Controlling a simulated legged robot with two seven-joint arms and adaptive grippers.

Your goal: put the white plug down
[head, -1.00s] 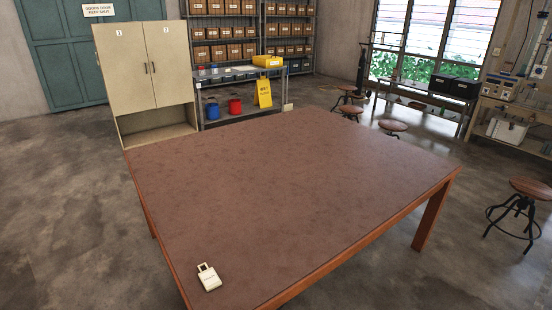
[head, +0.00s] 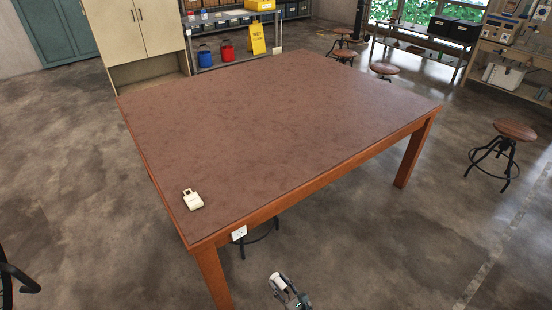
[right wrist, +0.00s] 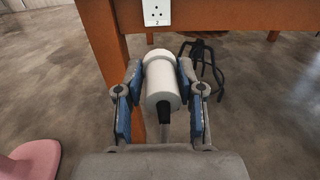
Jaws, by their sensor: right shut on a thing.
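The white plug (right wrist: 163,82) is a pale cylinder with a dark stub at its near end. My right gripper (right wrist: 161,72) is shut on it, with a blue-grey finger on each side. In the head view my right gripper (head: 287,289) is low at the bottom edge, in front of the table (head: 280,130) and below its top, with the pale plug (head: 276,281) at its tip. The plug is clear of the tabletop. My left gripper is not in view.
A white socket plate (head: 239,233) is fixed to the table's front edge. A cream tag-like block (head: 193,200) lies near the front left corner. The rest of the tabletop is bare. A stool (head: 262,234) stands under the table; another (head: 514,130) is at right.

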